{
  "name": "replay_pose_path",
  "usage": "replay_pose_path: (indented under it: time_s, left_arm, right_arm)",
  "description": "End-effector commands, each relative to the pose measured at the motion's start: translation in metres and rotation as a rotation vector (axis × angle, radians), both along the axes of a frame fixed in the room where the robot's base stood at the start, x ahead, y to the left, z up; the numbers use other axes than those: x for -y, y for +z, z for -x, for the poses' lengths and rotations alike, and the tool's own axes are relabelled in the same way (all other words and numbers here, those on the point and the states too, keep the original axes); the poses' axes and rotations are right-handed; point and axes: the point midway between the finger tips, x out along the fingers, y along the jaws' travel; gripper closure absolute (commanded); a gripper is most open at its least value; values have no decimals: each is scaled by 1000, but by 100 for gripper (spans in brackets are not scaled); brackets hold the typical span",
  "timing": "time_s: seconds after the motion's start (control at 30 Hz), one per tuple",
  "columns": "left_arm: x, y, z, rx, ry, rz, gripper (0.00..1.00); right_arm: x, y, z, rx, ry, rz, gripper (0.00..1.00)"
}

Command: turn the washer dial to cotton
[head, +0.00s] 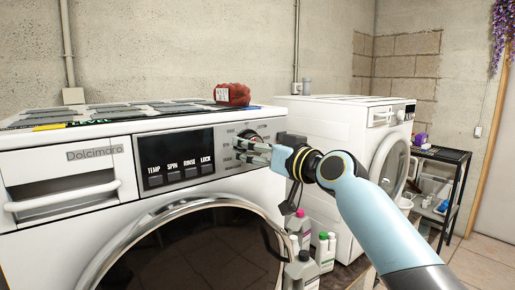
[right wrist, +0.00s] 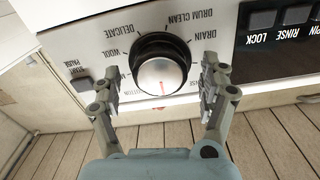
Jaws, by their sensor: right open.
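The washer dial (right wrist: 160,70) is a round knob with a black rim and silver face on the washer's white panel. A short red mark shows on the lower part of its face in the right wrist view. The printed labels around it appear upside down there; some are partly hidden by the fingers, and I cannot clearly read cotton. My right gripper (right wrist: 160,86) is open, with one finger on each side of the dial and gaps showing. In the head view, the right gripper (head: 254,152) is at the dial (head: 247,136) and partly covers it. My left gripper is out of view.
The front washer (head: 62,212) has a black button panel (head: 178,160) left of the dial. A red bundle (head: 232,95) lies on its top. Several bottles (head: 325,250) stand below my right arm. A second white machine (head: 335,125) and a black rack (head: 446,155) stand to the right.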

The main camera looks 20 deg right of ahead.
Motion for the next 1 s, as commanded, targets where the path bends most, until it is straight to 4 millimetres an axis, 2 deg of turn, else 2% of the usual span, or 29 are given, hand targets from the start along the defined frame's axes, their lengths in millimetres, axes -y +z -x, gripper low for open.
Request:
replay_pose_path:
  time_s: [0.2, 0.63, 1.0]
  left_arm:
    - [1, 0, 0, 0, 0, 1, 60]
    - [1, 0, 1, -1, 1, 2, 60]
    - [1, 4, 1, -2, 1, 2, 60]
  right_arm:
    - [0, 0, 0, 0, 0, 0, 22]
    - [0, 0, 0, 0, -1, 1, 78]
    - [0, 1, 0, -24, -1, -65, 79]
